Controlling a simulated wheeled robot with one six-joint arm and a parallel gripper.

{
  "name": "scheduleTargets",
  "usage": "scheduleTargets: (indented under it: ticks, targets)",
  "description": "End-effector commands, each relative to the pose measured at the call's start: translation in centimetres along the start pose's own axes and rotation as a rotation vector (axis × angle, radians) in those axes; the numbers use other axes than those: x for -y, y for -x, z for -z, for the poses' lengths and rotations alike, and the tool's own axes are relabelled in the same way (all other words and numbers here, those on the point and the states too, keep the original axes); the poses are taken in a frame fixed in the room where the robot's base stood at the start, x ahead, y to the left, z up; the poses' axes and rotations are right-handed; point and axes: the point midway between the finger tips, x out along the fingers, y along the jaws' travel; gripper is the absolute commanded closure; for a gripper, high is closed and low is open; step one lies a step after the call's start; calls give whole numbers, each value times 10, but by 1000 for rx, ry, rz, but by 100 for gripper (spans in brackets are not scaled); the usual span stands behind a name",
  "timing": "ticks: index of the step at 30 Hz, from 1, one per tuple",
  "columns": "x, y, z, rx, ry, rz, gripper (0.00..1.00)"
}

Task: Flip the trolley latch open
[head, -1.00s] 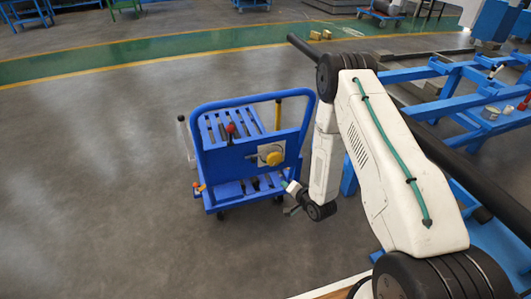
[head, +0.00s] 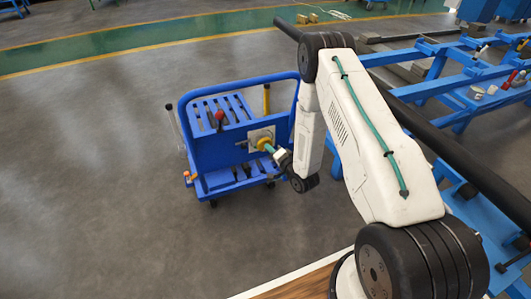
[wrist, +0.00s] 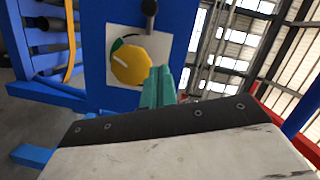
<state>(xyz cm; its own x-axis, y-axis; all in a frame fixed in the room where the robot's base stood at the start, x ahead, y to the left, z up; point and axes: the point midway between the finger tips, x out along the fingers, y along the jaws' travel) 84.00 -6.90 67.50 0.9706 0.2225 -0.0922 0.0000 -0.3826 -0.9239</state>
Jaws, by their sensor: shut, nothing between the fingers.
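The blue trolley (head: 215,158) stands on the grey floor left of my arm. Its front panel carries a pale square plate (head: 253,134) with a round yellow latch disc (head: 263,143). In the wrist view the disc (wrist: 130,66) shows a pale line and some green at its edge. A black-ended lever (wrist: 149,8) points up from it in that view; in the head view it points left (head: 241,144). My gripper (head: 270,149) is shut and empty, its teal fingers (wrist: 160,84) at the disc's right edge in the wrist view. Whether they touch the disc, I cannot tell.
A red-knobbed lever (head: 220,117) and a yellow upright post (head: 266,98) rise from the trolley. Blue rail frames (head: 430,88) stand to the right, behind my arm. A wooden edge (head: 300,283) lies at the bottom. The floor left of the trolley is free.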

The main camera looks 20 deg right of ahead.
Motion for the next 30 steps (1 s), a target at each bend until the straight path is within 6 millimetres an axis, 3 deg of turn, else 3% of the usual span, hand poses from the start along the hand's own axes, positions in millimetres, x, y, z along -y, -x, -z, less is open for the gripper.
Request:
scheduleTargets:
  ticks: [9, 12, 18, 30]
  targets:
    - [1, -70, -2, 2, 1, 3, 100]
    - [0, -72, -21, 6, -1, 0, 100]
    - [0, -76, -38, 3, 0, -1, 100]
    - [0, -77, -41, 2, 0, 0, 100]
